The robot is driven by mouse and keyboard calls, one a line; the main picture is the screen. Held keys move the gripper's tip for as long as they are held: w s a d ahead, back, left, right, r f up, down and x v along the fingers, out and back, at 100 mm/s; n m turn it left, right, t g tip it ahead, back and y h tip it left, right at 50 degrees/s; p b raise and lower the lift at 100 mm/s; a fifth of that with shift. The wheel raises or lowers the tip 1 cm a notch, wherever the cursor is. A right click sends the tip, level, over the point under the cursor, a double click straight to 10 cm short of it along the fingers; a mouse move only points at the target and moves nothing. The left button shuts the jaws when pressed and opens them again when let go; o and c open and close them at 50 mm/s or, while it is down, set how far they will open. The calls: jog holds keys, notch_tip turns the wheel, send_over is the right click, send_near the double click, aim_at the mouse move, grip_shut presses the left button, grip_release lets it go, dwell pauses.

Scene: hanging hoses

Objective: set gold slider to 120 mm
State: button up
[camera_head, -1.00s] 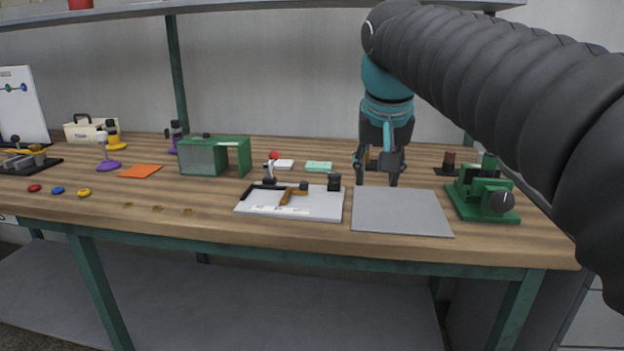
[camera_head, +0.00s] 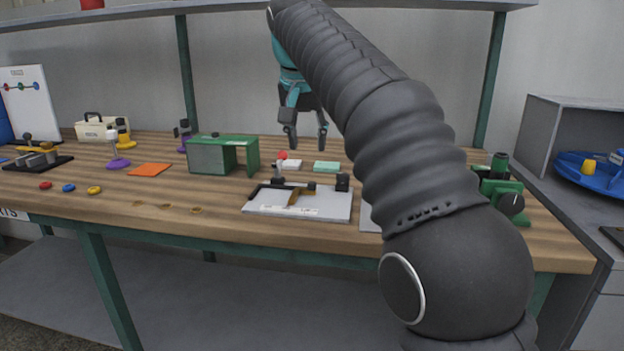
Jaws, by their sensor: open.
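A light grey plate (camera_head: 330,212) lies near the front middle of the bench, with black end pieces and a pale strip along its front. A gold piece (camera_head: 302,194) sits on it, next to a dark block; I cannot read any scale or position. A second gold-coloured part (camera_head: 30,148) shows on a fixture at the far left, and I cannot tell which is the gold slider. My gripper (camera_head: 306,146) is open and empty, pointing down in the air above the rear middle of the bench, apart from both.
A green open box (camera_head: 223,155) stands left of the plate. A red ball (camera_head: 282,155) on a fixture and a mint block (camera_head: 326,167) are behind it. A green device (camera_head: 500,186) stands at right. My arm hides much of the right side.

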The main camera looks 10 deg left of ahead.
aim_at(312, 183)
jog(key=b+x, duration=0.1)
jog(key=x, duration=1)
jog(key=shift+w+f+b, duration=0.1)
jog(key=shift+f+b, duration=0.1)
jog(key=shift+b, duration=0.2)
jog(key=shift+c, duration=0.3)
grip_shut()
